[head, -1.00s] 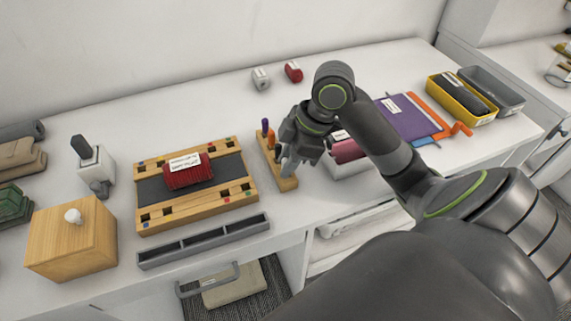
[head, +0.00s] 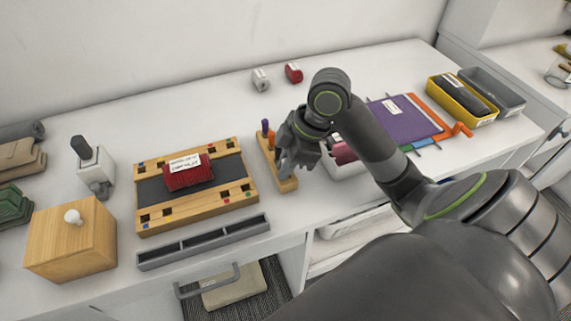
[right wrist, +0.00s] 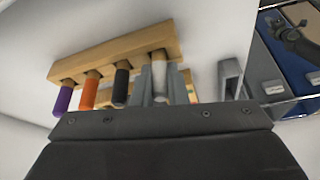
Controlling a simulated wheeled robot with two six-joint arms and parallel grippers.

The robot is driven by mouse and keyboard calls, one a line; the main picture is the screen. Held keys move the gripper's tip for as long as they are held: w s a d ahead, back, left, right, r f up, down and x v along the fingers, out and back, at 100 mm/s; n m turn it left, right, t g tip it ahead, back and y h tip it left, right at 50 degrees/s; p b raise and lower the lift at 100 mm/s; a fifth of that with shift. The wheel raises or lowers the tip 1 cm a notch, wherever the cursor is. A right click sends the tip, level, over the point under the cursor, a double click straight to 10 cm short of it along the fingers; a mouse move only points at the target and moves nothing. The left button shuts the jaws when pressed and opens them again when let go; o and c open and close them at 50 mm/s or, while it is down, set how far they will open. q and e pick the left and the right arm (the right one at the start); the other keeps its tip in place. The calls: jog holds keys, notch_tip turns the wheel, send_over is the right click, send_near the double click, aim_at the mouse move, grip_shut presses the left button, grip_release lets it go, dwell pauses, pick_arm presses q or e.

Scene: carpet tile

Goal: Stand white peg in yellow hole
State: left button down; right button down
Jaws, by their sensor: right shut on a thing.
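The white peg (right wrist: 159,78) stands at the end of the wooden peg rack (right wrist: 113,52), beside the black peg (right wrist: 121,84). My right gripper (right wrist: 158,88) is shut on the white peg, one finger on each side. The peg's end still meets the rack; I cannot tell whether it has lifted at all. In the head view, my right gripper (head: 284,167) is over the rack (head: 289,186) and hides the white peg. The wooden board with square holes (head: 197,211) lies to the left; its colour marks are tiny, and I cannot pick out the yellow one. My left gripper is out of view.
An orange peg (right wrist: 90,91) and a purple peg (right wrist: 62,99) stand in the rack. A labelled red block (head: 187,176) lies on the board's dark middle. A grey divided tray (head: 204,243) lies in front. A wooden box (head: 72,240) stands left.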

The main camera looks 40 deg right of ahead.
jog(key=shift+r, duration=0.55)
notch_tip(320, 180, up, 9)
jog(key=p, duration=0.8)
jog(key=shift+f, duration=0.1)
